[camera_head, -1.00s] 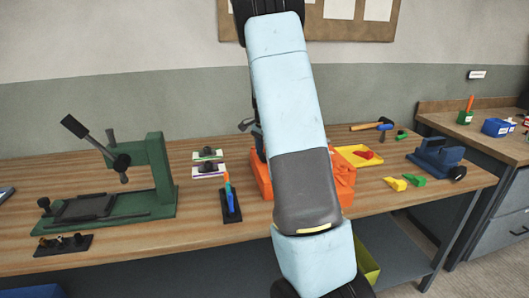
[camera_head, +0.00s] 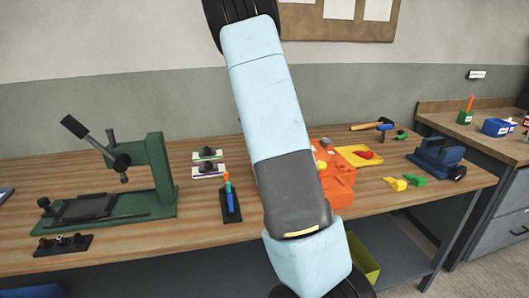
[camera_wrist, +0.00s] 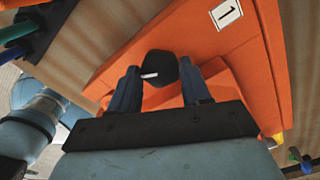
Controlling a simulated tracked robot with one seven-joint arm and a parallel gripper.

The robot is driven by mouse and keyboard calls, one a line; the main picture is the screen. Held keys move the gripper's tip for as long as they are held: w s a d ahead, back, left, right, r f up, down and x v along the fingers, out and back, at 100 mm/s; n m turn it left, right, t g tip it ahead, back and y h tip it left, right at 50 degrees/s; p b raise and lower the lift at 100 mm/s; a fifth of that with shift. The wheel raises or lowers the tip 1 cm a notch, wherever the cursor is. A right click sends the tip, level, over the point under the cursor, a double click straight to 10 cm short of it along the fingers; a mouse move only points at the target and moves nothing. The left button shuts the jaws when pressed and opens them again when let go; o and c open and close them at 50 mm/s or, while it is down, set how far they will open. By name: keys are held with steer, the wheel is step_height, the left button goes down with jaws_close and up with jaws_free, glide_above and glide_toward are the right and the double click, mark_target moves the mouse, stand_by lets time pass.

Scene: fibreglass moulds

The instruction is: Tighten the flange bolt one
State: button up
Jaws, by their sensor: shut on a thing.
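The orange mould (camera_head: 338,188) lies on the bench, partly hidden behind my arm in the head view. In the wrist view the mould (camera_wrist: 262,60) fills most of the picture, with a white label marked 1 (camera_wrist: 227,13) on it. A black bolt head (camera_wrist: 160,63) with a short white mark stands on the orange surface near the label. My gripper (camera_wrist: 160,78) is shut on this bolt head, one finger on each side. The bolt's shank is hidden. My gripper is hidden behind my arm in the head view.
A green press (camera_head: 150,175) stands on the left of the bench. A black rack (camera_head: 231,207) with coloured tools stands left of the mould. A yellow tray (camera_head: 352,154), a blue vice (camera_head: 435,157) and a mallet (camera_head: 366,126) are to the right.

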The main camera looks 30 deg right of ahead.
steer(key=m, duration=0.5)
steer(key=shift+w+m, duration=0.1)
steer(key=shift+m, duration=0.2)
steer(key=m, duration=0.5)
steer(key=shift+m, duration=0.4)
steer(key=o, duration=1.1)
steer(key=shift+c, duration=0.2)
